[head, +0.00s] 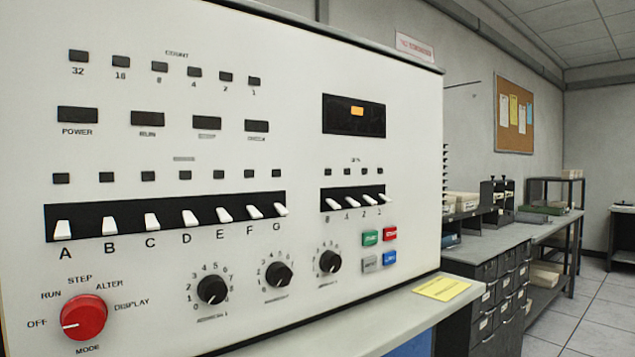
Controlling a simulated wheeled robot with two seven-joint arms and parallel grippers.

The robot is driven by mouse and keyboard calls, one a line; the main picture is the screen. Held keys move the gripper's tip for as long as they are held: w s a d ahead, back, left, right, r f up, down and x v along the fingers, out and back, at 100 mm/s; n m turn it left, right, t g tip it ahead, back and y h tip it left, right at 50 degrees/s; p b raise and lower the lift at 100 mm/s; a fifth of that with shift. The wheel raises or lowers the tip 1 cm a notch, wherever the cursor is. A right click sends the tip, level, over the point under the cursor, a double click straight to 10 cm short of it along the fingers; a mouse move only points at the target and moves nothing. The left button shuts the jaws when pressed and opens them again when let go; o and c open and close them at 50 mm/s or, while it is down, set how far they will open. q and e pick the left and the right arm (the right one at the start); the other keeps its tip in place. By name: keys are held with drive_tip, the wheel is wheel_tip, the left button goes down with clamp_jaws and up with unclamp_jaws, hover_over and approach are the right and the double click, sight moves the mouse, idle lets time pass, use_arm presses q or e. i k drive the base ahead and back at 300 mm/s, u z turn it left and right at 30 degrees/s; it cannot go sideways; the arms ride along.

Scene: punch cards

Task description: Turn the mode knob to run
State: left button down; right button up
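The red mode knob (84,318) is at the lower left of a white control panel (300,100) in the head view. Labels OFF, RUN, STEP, ALTER and DISPLAY run around it, with MODE below. A pale pointer line on the knob's left side points left, toward OFF. The RUN label (51,295) is at the knob's upper left. Neither of my grippers is in view, and nothing touches the knob.
Three black dials (278,274) sit to the right of the knob, below rows of white switches (190,218). Small colored buttons (389,257) are farther right. A ledge with a yellow note (441,288) juts out below. Dark drawers and a bench stand beyond.

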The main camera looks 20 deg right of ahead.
sight(82, 318)
drive_tip(key=z, duration=1.35)
drive_tip(key=k, duration=0.75)
drive_tip(key=u, duration=0.95)
drive_tip(key=i, duration=0.5)
drive_tip(key=z, duration=0.1)
